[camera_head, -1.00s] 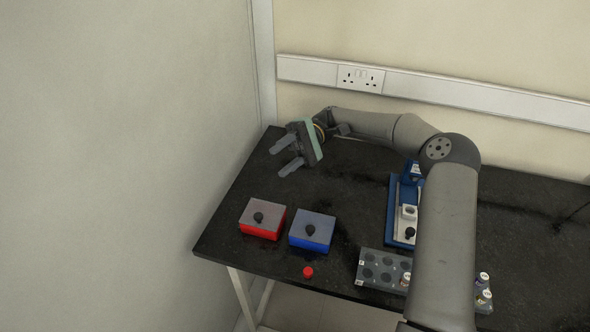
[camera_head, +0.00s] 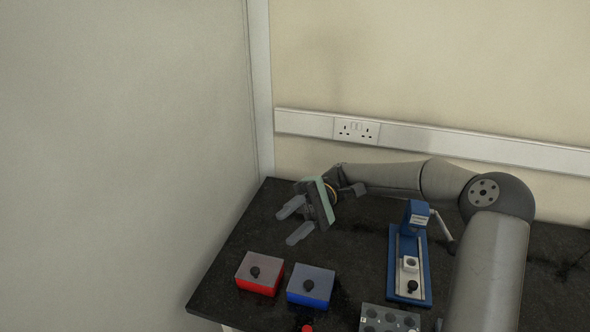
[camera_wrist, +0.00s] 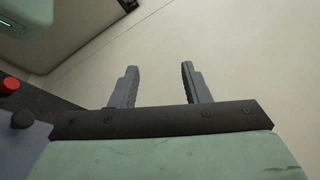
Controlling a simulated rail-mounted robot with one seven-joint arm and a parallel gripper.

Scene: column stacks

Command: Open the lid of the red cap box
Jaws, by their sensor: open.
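The red cap box (camera_head: 258,284) stands at the left of the black table in the head view. Its grey lid with a black knob (camera_head: 255,271) is on it, closed. My gripper (camera_head: 290,223) is open and empty, behind and above the red box, with its fingers pointing left. In the wrist view my gripper (camera_wrist: 158,88) shows two spread fingers with nothing between them, facing a pale wall.
A blue box (camera_head: 309,296) with a knobbed lid stands right of the red one. A red cap (camera_head: 307,328) lies in front. A blue device (camera_head: 424,268) and a grey rack (camera_head: 388,318) are to the right. A wall (camera_head: 120,150) rises at left.

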